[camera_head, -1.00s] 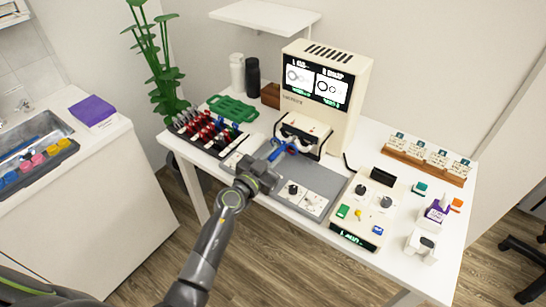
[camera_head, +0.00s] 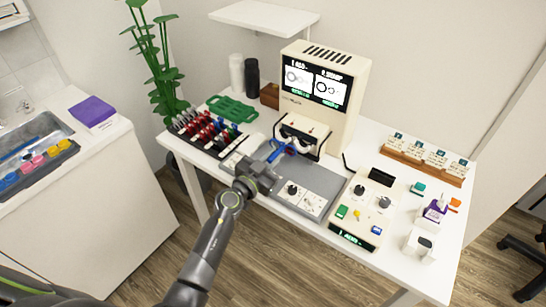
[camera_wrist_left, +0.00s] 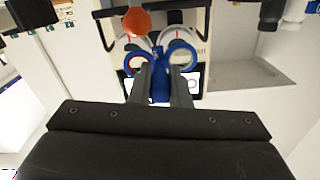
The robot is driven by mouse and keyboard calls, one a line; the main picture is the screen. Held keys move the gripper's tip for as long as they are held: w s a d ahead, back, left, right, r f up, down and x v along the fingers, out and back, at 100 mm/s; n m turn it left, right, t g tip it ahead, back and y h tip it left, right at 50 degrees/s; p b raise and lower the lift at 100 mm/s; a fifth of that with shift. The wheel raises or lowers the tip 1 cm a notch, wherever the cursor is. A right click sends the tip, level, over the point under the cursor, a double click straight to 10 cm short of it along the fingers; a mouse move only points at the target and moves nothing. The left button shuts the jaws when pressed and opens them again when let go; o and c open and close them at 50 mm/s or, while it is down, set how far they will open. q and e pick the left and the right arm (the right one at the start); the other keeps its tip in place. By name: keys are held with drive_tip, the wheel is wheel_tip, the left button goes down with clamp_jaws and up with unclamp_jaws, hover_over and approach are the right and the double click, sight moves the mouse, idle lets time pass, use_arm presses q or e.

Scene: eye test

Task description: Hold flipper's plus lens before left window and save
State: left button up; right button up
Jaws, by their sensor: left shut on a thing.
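My left gripper (camera_head: 268,165) is shut on a blue flipper (camera_head: 281,150), held at the front of the cream tester (camera_head: 347,121) by its window unit (camera_head: 318,132). In the left wrist view the fingers (camera_wrist_left: 160,84) grip the blue handle, and two blue-rimmed rings of the flipper (camera_wrist_left: 184,57) stand before the pale round parts of the unit. I cannot tell how exactly a ring lines up with the left window, nor which lens is plus. The tester's screen (camera_head: 327,86) shows two ring drawings. A control box (camera_head: 367,188) has green, yellow and blue buttons. My right gripper is not in view.
A rack of red, blue and black handled tools (camera_head: 209,133) and a green tray (camera_head: 233,109) stand left of the tester. A wooden card rack (camera_head: 413,160), a purple-marked bottle (camera_head: 436,210) and small items are at right. A grey mat (camera_head: 324,181) lies in front. An orange ball (camera_wrist_left: 136,20) shows in the wrist view.

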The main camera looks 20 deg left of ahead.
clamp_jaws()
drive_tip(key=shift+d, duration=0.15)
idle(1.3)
